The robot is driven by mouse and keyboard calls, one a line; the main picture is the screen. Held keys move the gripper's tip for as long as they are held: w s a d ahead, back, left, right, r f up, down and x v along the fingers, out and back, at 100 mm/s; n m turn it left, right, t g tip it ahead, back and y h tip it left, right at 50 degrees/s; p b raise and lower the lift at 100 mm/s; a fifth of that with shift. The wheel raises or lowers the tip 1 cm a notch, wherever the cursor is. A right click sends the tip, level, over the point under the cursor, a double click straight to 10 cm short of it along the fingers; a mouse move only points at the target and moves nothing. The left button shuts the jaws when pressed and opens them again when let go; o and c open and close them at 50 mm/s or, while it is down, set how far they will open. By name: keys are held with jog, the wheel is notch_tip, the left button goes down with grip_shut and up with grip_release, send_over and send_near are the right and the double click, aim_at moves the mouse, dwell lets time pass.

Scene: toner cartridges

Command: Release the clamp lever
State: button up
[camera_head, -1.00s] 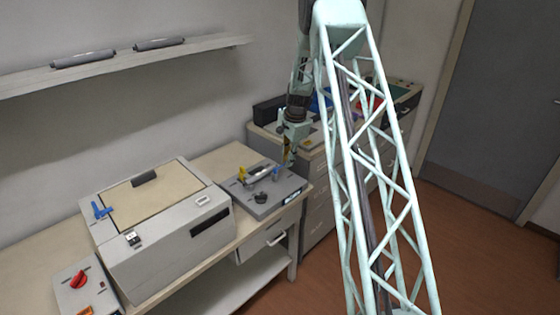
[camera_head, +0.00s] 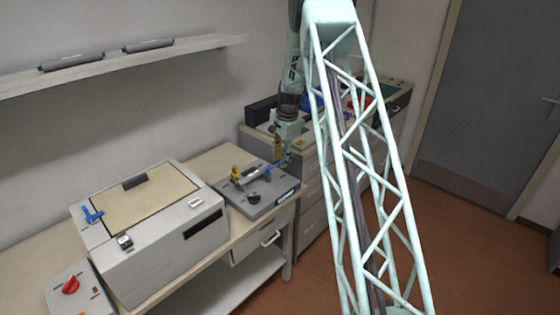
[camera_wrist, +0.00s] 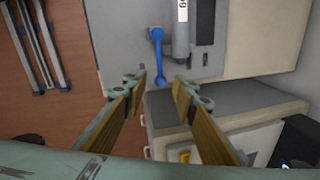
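A blue lever (camera_wrist: 157,55) with a round knob end (camera_wrist: 160,84) stands out in the wrist view from a flat grey fixture (camera_wrist: 127,30). A grey cartridge (camera_wrist: 181,45) with a white label lies beside the lever on the fixture. My gripper (camera_wrist: 160,84) is open, with the knob end between the two fingertips in the picture; I see no contact, and cannot tell the depth gap. In the head view the fixture (camera_head: 230,191) sits on the bench, with the blue part (camera_head: 268,177) near my gripper (camera_head: 282,164). My arm's gripper end hides some of that corner.
A large grey box (camera_head: 160,257) with another blue lever (camera_head: 92,215) stands left on the bench. A red-knob control box (camera_head: 62,297) is at lower left. Drawer cabinets (camera_head: 308,192) stand behind. A shelf (camera_head: 205,48) holds two dark rollers. The floor at right is clear.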

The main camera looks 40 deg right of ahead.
notch_tip(320, 180, up, 11)
jog(key=s, duration=0.2)
dwell(0.6)
dwell(0.5)
